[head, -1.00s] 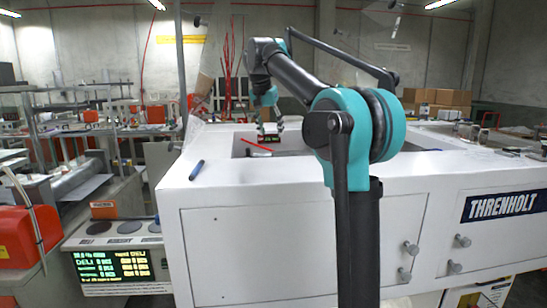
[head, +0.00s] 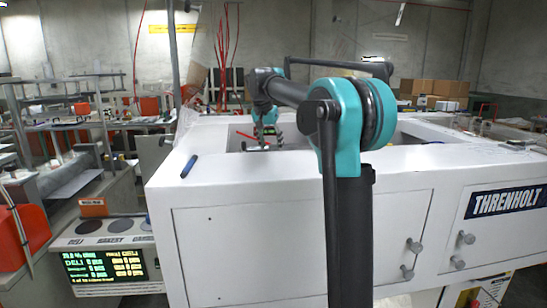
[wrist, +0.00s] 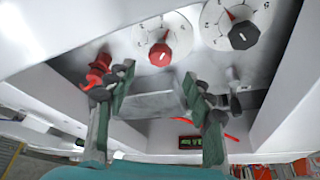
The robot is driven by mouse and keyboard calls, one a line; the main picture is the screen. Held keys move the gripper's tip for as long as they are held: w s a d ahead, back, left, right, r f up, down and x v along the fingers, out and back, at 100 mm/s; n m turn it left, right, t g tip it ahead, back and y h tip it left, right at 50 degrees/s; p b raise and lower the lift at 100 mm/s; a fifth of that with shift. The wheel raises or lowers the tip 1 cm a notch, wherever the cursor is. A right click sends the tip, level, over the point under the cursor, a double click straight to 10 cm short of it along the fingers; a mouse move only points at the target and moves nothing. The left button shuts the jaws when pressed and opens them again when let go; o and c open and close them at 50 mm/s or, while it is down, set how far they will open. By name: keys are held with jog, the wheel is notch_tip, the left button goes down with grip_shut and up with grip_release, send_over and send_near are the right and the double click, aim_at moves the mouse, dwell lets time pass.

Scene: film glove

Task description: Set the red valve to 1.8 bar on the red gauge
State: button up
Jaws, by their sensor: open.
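In the wrist view a white dial with a red round knob (wrist: 160,54) and a red pointer lies beyond my fingers, near the top. Its numbers are too small to read. A second white dial with a black knob (wrist: 243,37) and a red pointer sits to its right. A red valve-like part (wrist: 97,70) shows at the left, partly hidden by my left finger; I cannot tell its setting. My gripper (wrist: 156,92) is open, with nothing held between its fingers. In the head view my gripper (head: 263,139) is low at the opening of the white cabinet.
The white cabinet (head: 300,225) has walls around its recessed opening. A blue pen (head: 189,166) lies on its left rim. A small green-lit display (wrist: 190,142) and red sticks show near my right finger. A scale console (head: 105,245) stands at the left.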

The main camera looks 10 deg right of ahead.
jog(key=x, duration=0.6)
jog(key=shift+f, duration=0.15)
jog(key=c, duration=1.2)
